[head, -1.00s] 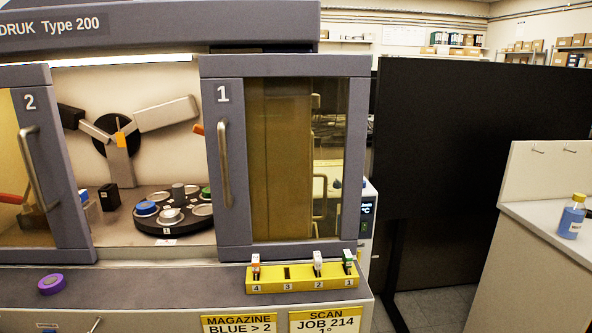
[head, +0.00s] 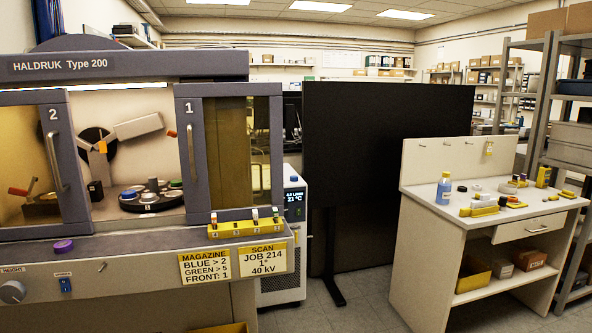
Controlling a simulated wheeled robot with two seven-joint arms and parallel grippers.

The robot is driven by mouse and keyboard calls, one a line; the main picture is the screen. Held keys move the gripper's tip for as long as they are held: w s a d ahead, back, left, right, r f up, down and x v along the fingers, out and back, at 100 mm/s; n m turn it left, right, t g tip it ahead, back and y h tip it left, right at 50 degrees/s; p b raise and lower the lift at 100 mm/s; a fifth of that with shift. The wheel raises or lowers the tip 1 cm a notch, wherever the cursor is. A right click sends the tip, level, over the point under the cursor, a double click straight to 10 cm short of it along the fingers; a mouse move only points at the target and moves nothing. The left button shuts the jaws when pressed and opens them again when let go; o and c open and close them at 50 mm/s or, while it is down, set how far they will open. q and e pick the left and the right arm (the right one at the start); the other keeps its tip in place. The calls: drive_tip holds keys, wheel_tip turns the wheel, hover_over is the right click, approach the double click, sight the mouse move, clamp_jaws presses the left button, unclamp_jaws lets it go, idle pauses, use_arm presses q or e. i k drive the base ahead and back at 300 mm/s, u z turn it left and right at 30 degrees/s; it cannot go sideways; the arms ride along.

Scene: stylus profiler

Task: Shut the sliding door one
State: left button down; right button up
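Sliding door one (head: 200,175) is the right-hand grey-framed door of the Haldruk cabinet, marked "1", with amber glass and an upright metal handle (head: 190,152) near its left edge. It stands to the right, leaving a gap between it and door two (head: 74,170). Through the gap the chamber interior shows, with a round dark sample carousel (head: 150,203) and a grey arm mechanism (head: 138,126). Neither of my grippers is in the head view.
A yellow slotted holder (head: 232,231) and a purple round item (head: 63,246) sit on the ledge below the doors. A black partition (head: 385,150) stands right of the cabinet. A bench (head: 420,192) with a blue bottle (head: 443,189) is farther right. Open floor lies between.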

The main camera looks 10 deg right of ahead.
sight(187, 101)
drive_tip(key=z, duration=1)
drive_tip(key=i, duration=1.35)
drive_tip(key=u, duration=0.1)
